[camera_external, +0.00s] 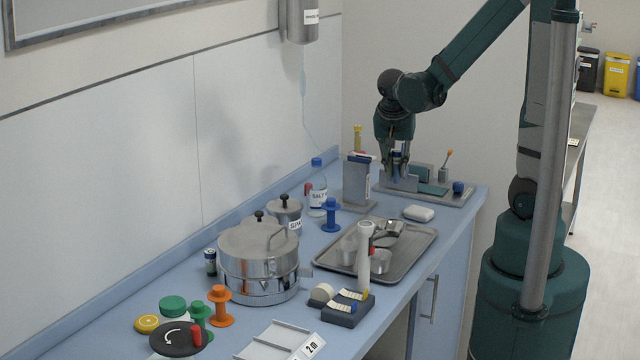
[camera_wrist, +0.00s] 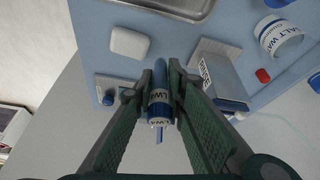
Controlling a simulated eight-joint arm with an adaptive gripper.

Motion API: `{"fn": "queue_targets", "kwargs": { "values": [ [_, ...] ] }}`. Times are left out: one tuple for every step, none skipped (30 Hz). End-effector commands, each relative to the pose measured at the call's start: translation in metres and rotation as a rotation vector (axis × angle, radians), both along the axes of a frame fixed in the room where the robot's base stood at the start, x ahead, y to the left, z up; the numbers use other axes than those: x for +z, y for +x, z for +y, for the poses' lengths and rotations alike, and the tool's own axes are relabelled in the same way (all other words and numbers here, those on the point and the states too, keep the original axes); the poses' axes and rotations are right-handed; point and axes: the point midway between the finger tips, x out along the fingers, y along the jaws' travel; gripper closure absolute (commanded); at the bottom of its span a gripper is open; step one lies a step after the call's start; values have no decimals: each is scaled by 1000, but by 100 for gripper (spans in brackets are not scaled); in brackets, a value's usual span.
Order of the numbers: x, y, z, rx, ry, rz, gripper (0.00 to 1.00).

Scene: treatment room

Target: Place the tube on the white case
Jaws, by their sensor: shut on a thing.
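The white case (camera_external: 418,213) is a small rounded block lying on the blue counter near its right edge. It also shows in the wrist view (camera_wrist: 130,43), above and left of my fingertips. My gripper (camera_external: 395,172) is at the back of the counter, above the grey tray area and behind the white case. In the wrist view its two fingers (camera_wrist: 161,78) are shut on the tube (camera_wrist: 159,104), which is blue with a white lettered label. The tube is apart from the case. In the external view the fingers largely hide it.
A grey upright holder (camera_external: 358,183) stands just left of my gripper. A metal tray (camera_external: 408,268) with cups lies in front of the case. A salt-water bottle (camera_external: 318,190) and a blue spool (camera_external: 330,215) stand further left. Bare counter surrounds the case.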

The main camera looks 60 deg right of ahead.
Motion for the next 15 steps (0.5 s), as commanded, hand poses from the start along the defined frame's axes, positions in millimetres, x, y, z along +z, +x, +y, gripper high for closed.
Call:
{"fn": "queue_targets", "kwargs": {
  "values": [
    [3,-10,-10,-60,1,1,96],
    [4,-15,-14,-95,1,1,96],
    [5,-22,-20,-139,1,0,96],
    [6,-26,-24,-168,1,1,96],
    [7,-31,-28,-198,1,1,96],
    [8,-36,-32,-233,1,1,96],
    [9,-40,-35,-256,0,1,96],
    [9,-43,-38,-277,0,1,96],
    [10,-47,-41,-303,1,1,96],
    [11,-50,-43,-320,1,1,96],
    [11,-52,-45,-334,1,1,96],
    [12,-54,-46,-349,1,0,96],
    [12,-56,-47,-360,1,0,96],
    [12,-57,-48,-367,1,-1,96],
    [13,-58,-49,-375,1,0,96]
  ]
}}
